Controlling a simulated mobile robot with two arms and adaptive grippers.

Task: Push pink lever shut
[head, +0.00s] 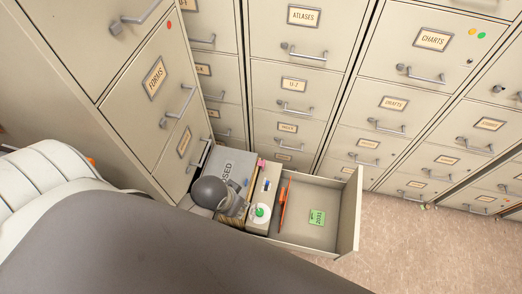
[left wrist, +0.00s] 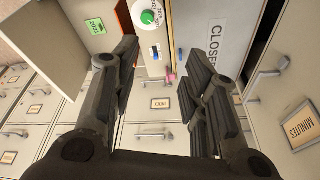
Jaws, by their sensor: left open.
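The pink lever (head: 262,163) is a small piece at the far end of a narrow beige control box (head: 258,199) inside an open drawer. It also shows in the left wrist view (left wrist: 170,76), between my fingers in the picture. The box also carries a green knob (head: 260,211) and a blue slider (head: 266,184). My left gripper (head: 240,200) is open and empty over the near left side of the box, apart from the pink lever. Its two spread fingers show in the left wrist view (left wrist: 158,58). My right gripper is not in view.
Filing cabinets with handles stand close at the left and behind. Bare floor (head: 400,245) lies at the right.

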